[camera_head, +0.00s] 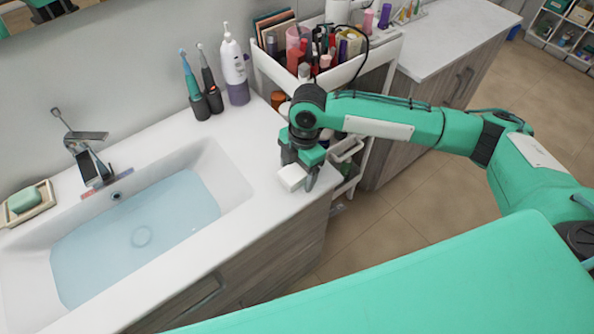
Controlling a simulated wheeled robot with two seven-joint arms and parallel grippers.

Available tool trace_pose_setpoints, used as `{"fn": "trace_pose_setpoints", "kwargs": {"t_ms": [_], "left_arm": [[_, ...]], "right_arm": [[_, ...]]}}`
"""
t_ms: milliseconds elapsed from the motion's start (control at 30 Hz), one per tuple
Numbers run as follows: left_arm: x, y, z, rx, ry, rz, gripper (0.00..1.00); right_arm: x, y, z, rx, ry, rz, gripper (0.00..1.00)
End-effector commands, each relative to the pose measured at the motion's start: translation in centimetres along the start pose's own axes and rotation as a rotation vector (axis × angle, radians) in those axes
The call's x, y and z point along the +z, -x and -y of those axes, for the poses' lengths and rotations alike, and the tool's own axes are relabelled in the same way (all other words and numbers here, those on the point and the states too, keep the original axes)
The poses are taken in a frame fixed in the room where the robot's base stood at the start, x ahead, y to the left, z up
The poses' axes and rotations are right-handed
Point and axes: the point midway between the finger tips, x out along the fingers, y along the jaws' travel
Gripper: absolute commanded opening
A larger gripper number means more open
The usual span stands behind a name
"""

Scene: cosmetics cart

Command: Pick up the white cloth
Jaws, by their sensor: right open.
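A small white folded piece, which looks like the white cloth (292,178), lies at the right end of the white counter near its front edge. My right gripper (301,174) points down right at the cloth, with its fingers open around or just beside it. I cannot tell whether the fingers touch it, and the gripper hides part of it. My left gripper is not in view.
A sink (140,235) with water fills the counter's left. Two electric toothbrushes (209,92) and a white-purple bottle (235,72) stand at the back. A cosmetics cart (345,70) stands behind my right arm. A soap dish (30,205) sits far left.

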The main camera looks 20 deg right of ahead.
Motion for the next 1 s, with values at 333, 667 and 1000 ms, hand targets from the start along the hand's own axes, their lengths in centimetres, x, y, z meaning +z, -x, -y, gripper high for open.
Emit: {"fn": "trace_pose_setpoints", "kwargs": {"t_ms": [333, 667, 1000], "left_arm": [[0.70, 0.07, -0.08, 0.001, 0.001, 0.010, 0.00], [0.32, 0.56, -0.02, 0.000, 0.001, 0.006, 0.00], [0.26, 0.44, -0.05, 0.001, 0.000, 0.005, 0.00]], "right_arm": [[-0.02, 0.01, -0.01, 0.000, 0.000, 0.000, 0.76], [0.01, -0.26, 0.02, 0.000, 0.000, 0.000, 0.76], [0.03, -0.30, -0.01, 0.000, 0.000, 0.000, 0.28]]}}
